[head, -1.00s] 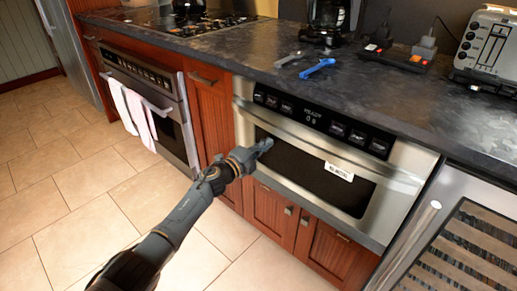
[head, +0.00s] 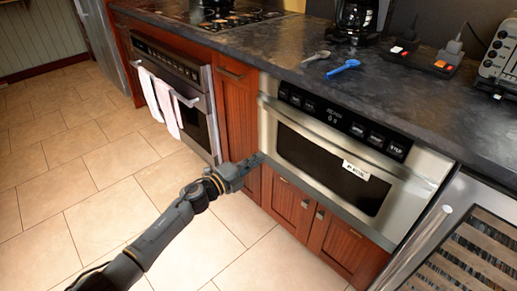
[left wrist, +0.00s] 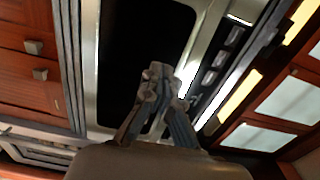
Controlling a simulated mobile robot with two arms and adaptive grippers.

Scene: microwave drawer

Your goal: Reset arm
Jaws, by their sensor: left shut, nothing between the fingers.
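My left gripper (head: 257,160) is shut and empty. In the head view it is in front of the lower left part of the microwave drawer (head: 300,150). In the left wrist view its closed fingers (left wrist: 158,85) show against the dark window (left wrist: 140,45) of the drawer. I cannot tell whether the fingertips touch the drawer front. My right gripper is not in view.
Wooden cabinet doors (head: 290,205) are below the drawer. An oven (head: 190,105) with towels (head: 160,100) is at the left, and a glass-fronted cooler (head: 470,245) is at the right. The dark counter (head: 260,55) holds a blue spoon (head: 343,68) and a toaster (head: 497,60). Tiled floor (head: 90,190) is clear.

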